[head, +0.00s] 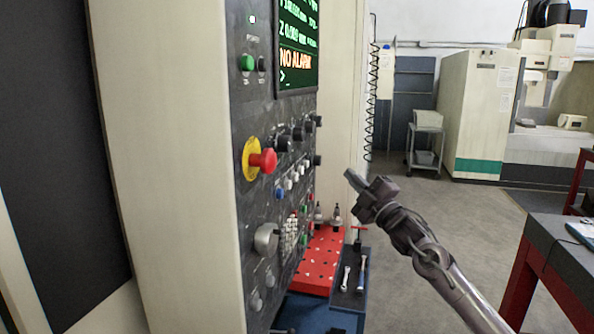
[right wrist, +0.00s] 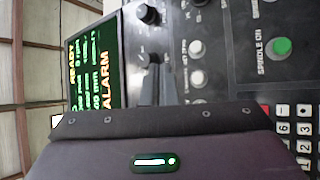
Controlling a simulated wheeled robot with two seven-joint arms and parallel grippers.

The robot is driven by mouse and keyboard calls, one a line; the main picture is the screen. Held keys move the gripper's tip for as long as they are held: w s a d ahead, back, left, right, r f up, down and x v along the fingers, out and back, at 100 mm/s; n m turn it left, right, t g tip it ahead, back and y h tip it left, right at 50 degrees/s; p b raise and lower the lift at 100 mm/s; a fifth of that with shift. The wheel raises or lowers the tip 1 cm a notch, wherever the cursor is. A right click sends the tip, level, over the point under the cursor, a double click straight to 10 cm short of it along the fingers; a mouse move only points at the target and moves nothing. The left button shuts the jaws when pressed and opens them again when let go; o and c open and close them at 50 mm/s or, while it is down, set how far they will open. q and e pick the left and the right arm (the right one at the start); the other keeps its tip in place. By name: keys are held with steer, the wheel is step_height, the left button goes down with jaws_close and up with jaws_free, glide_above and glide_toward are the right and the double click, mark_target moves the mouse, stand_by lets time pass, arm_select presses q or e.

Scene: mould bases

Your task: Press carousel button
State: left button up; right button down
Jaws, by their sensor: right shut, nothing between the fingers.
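The control panel (head: 265,190) faces right, with rows of buttons and knobs. My right gripper (head: 352,178) is shut and empty, in the air to the right of the panel, its tip towards the panel. In the right wrist view the fingers (right wrist: 155,84) are together in front of the panel, near a black knob. White buttons (right wrist: 197,77) sit in a column just right of the fingertips; their small labels are too blurred to tell which is the carousel button. A green spindle-on button (right wrist: 280,47) is further right. My left gripper is out of view.
A red emergency stop (head: 263,160) sticks out from the panel. The green-text screen (head: 297,45) reads NO ALARM. Below are a red perforated board (head: 320,262) and a dark tray (head: 348,295) with tools. A dark-topped table (head: 565,255) stands at right; the floor between is clear.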

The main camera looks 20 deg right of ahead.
mark_target(301, 170)
stand_by(0.3)
steer(key=w+a, duration=0.5)
steer(key=a, duration=0.2)
steer(key=shift+w+p, duration=0.15)
steer(key=shift+p, duration=0.3)
steer(key=shift+a, duration=0.1)
stand_by(1.8)
steer(key=shift+w+a, duration=0.25)
